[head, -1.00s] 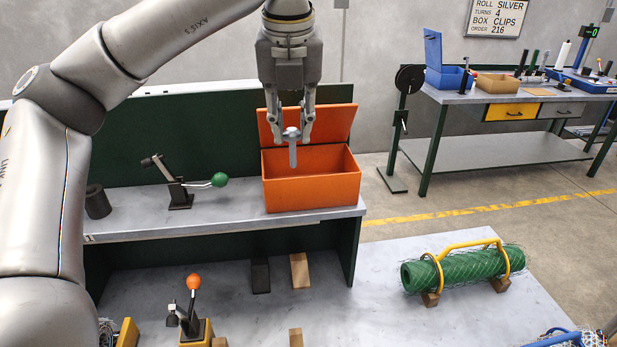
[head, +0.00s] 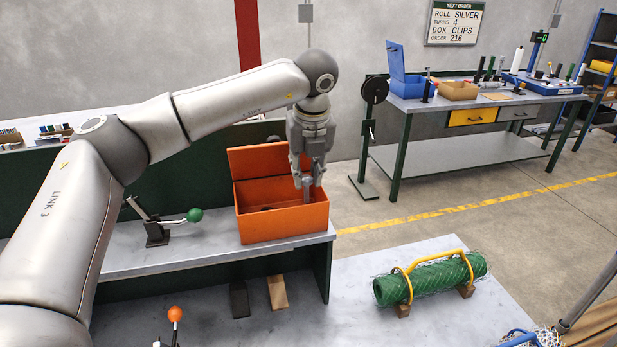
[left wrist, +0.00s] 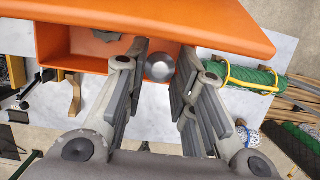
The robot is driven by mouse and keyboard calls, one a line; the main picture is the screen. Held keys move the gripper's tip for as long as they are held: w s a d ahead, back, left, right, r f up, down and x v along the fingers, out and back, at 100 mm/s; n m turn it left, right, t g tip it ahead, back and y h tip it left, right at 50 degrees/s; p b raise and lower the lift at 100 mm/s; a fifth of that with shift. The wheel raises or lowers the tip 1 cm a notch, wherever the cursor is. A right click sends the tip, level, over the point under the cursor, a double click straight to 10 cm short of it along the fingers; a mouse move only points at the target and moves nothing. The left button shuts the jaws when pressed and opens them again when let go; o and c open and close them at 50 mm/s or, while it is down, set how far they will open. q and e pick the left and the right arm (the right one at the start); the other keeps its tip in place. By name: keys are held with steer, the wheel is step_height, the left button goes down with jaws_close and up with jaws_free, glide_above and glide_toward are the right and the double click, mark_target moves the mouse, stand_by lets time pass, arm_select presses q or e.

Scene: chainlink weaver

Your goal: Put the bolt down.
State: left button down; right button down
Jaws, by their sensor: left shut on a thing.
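My left gripper (head: 308,178) is shut on the grey bolt (head: 307,195), which hangs down between the fingertips. In the left wrist view the bolt's round head (left wrist: 160,68) shows between the finger pads. The gripper is over the right part of the open orange box (head: 285,223), and the bolt's lower end is at or just behind the front wall. I cannot tell whether the bolt touches the box floor. The box lid (head: 258,160) stands raised at the back. My right gripper is not in view.
The box stands on a grey bench near its right end. A lever with a green knob (head: 194,215) is left of it. A dark thing lies inside the box. A green mesh roll with a yellow handle (head: 436,260) lies lower right. Another bench (head: 440,154) stands behind.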

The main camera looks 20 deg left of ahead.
mark_target(309, 184)
arm_select(q)
steer(key=x, duration=0.2)
steer(key=p+x, duration=0.1)
steer(key=x, duration=0.1)
steer(key=shift+d+f, duration=0.1)
steer(key=shift+d, duration=0.3)
steer(key=shift+s, duration=0.1)
steer(key=shift+f+b, duration=0.65)
steer(key=c, duration=1.5)
jaws_free()
steer(key=shift+r, duration=0.15)
